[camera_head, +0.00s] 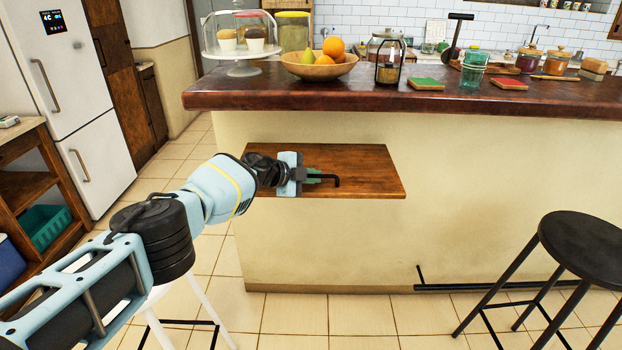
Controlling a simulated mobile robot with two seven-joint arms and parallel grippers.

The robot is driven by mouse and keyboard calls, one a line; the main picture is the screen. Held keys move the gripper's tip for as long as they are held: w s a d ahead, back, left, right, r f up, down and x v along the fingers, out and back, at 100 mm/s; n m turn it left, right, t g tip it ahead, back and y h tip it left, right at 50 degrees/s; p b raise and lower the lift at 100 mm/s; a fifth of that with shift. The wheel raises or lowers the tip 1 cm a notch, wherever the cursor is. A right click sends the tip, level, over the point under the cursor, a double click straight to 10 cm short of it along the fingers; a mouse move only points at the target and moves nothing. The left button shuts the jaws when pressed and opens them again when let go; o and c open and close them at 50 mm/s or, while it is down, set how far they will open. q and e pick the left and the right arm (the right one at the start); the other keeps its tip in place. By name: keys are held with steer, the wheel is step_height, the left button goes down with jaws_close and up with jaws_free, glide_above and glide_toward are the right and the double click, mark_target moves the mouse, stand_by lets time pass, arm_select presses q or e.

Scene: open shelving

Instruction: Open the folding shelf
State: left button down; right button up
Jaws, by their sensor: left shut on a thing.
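The folding shelf (365,165) is a brown wooden board on the cream front of the kitchen island, below the countertop. It appears to stick out from the panel, roughly flat; I cannot tell its exact tilt. My left gripper (319,179) reaches in from the left over the board. Its fingers are shut on a black bent handle (336,181) at the board's middle. The gripper and wrist hide part of the board's left side. My right gripper is not in view.
The dark countertop (430,97) overhangs above the shelf and holds a fruit bowl (310,70), a cake stand (243,68) and jars. A black stool (580,245) stands at the right. A white-legged stool (160,300) is below my arm. The floor before the shelf is clear.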

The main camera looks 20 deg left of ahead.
arm_select(q)
steer(key=shift+w+a+r, duration=0.2)
steer(key=shift+r, duration=0.3)
steer(key=shift+w+a+r, duration=0.15)
steer(key=shift+r, duration=0.35)
steer(key=c, duration=1.8)
jaws_free()
steer(key=shift+c, duration=0.2)
steer(key=o, duration=0.3)
steer(key=shift+w+d+f, duration=0.1)
steer(key=shift+w+f, duration=0.05)
steer(key=shift+w, duration=0.1)
steer(key=shift+o, duration=0.2)
steer(key=shift+f, duration=0.1)
steer(key=shift+f, duration=0.1)
steer(key=shift+s, duration=0.1)
